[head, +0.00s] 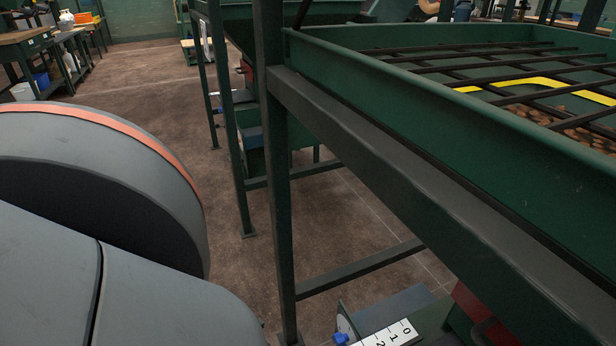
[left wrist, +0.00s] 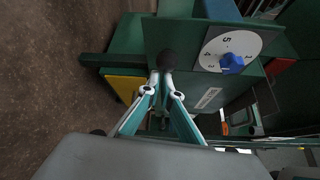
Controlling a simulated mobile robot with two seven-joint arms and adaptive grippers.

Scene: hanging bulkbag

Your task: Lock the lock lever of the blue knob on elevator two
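In the left wrist view a blue knob (left wrist: 232,63) sits on a round white dial (left wrist: 247,45) with numbers, on a green panel. A black ball (left wrist: 167,58), possibly the lock lever's tip, stands left of the dial. My left gripper (left wrist: 161,74) has its fingertips almost together, right at the ball. I cannot tell whether the ball is touched or held. The lever's shaft is hidden. In the head view a blue knob (head: 341,338) also shows at the bottom edge, beside a white number plate (head: 392,334). My right gripper is not in view.
A green steel frame with a tall post (head: 274,180) and a hopper with a black grate (head: 500,75) fill the right of the head view. Brown floor (head: 150,75) is open at the left, with workbenches (head: 40,50) behind. A yellow panel (left wrist: 124,88) lies left of the fingers.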

